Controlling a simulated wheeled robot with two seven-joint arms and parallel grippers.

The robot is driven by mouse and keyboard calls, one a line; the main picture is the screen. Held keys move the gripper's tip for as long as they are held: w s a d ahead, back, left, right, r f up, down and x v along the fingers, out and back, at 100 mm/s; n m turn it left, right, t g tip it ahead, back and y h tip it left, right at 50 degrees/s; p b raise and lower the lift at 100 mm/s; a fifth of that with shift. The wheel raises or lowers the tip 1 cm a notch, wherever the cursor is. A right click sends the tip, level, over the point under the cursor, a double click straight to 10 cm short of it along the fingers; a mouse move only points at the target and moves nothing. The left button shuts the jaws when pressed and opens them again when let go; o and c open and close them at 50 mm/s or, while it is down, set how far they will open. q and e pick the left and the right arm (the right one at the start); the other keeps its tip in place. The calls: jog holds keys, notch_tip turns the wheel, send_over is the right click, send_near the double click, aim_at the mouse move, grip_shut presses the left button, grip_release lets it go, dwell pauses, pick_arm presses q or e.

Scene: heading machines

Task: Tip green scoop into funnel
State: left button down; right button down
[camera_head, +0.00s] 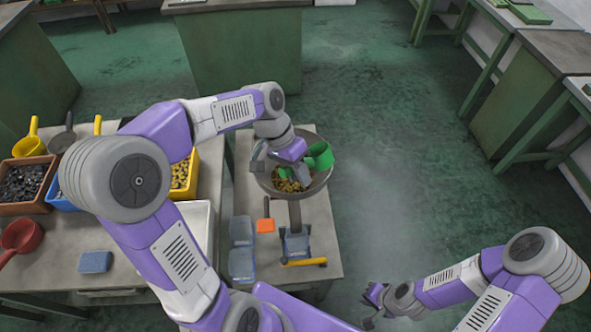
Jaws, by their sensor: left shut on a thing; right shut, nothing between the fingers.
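The green scoop (320,155) is over the right side of the grey funnel (322,190), its cup tilted. My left gripper (303,172) reaches in from the left above the funnel and is shut on the scoop; the arm's end hides part of the scoop. Small yellow-brown pieces (291,186) lie inside the funnel bowl. Whether anything is left in the scoop cannot be seen. My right gripper (373,300) is shut and empty, low in the view, over the floor right of the funnel's table.
The funnel stands on a small table (315,225) with blue trays (242,262) and an orange-headed tool (265,225). On the left bench are bins of parts (25,182), yellow scoops (29,143), a red scoop (20,237) and a blue sponge (95,262). Floor to the right is clear.

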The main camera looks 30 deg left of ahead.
pick_arm(q)
jog(key=shift+d+y+p, duration=0.2)
jog(key=shift+y+p, duration=0.1)
jog(key=shift+y, duration=0.7)
jog(key=shift+r+t+y, duration=0.2)
jog(key=shift+t+y, duration=0.1)
jog(key=shift+y, duration=0.2)
jog(key=shift+r+y+p, duration=0.35)
jog(key=shift+y+p, duration=0.05)
jog(key=shift+p, duration=0.05)
jog(key=shift+a+r+y, duration=0.1)
jog(key=shift+r+y, duration=0.45)
jog(key=shift+y, duration=0.35)
